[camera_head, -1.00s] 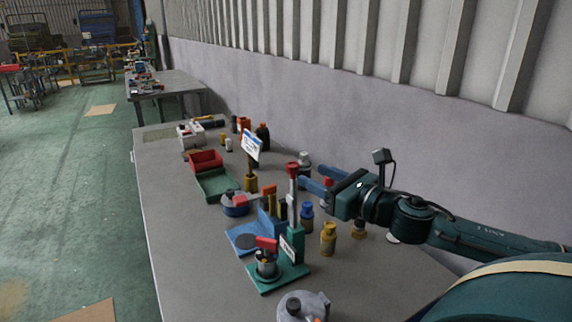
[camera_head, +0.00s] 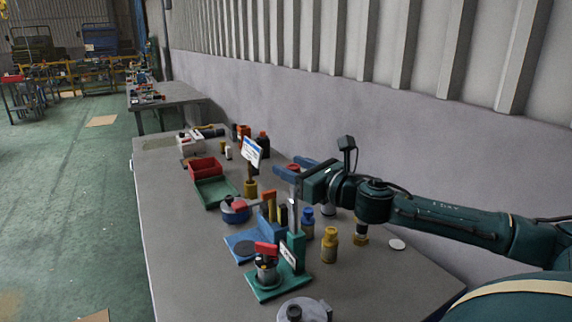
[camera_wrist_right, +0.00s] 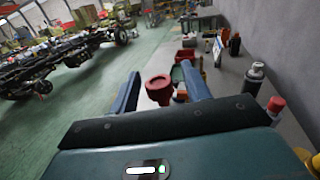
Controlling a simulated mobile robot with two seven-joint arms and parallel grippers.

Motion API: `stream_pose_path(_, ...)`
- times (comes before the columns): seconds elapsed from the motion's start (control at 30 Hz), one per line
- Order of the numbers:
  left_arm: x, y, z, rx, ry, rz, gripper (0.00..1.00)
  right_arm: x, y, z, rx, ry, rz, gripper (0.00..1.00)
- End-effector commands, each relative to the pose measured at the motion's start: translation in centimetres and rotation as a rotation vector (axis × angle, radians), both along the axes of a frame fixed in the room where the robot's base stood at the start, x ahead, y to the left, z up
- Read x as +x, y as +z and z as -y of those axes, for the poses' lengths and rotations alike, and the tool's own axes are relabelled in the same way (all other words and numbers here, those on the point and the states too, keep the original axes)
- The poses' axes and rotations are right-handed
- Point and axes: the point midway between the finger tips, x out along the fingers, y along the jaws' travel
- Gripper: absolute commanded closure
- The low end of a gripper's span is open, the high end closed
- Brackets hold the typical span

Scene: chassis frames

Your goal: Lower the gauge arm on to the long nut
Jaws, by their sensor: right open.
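A green stand (camera_head: 296,250) with a green base plate is near the front of the bench. A grey upright arm (camera_head: 292,212) rises from its post, with a red knob (camera_head: 293,168) on top; this appears to be the raised gauge arm. A dark round part (camera_head: 266,272) with a red piece above it sits on the plate; I cannot tell whether it is the long nut. My right gripper (camera_head: 290,167) is open, its blue fingers at the knob's height. In the right wrist view the red knob (camera_wrist_right: 158,90) shows between the spread fingers (camera_wrist_right: 160,72). My left gripper is out of view.
A blue stand (camera_head: 243,245) adjoins the green one. A yellow bottle (camera_head: 329,246) and a blue bottle (camera_head: 307,222) stand to its right. A grey round part (camera_head: 300,311) is in front. Red (camera_head: 205,168) and green trays lie behind. The bench's left side is clear.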

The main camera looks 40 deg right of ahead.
Motion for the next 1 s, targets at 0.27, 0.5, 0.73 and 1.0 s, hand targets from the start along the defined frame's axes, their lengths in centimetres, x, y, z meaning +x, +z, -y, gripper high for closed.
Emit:
stream_pose_path(0.27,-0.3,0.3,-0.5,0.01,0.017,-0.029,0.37,1.7,0.3,-0.2,0.004,-0.002,0.001,0.53)
stream_pose_path(0.5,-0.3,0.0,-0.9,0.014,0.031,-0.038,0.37,2.2,0.1,-0.5,0.0,0.004,0.0,0.53)
stream_pose_path(0.73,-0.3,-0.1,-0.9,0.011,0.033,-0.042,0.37,2.3,0.0,-0.5,0.0,0.004,0.0,0.53)
stream_pose_path(1.0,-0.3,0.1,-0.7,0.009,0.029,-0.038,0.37,2.2,0.1,-0.5,0.0,0.004,0.0,0.74)
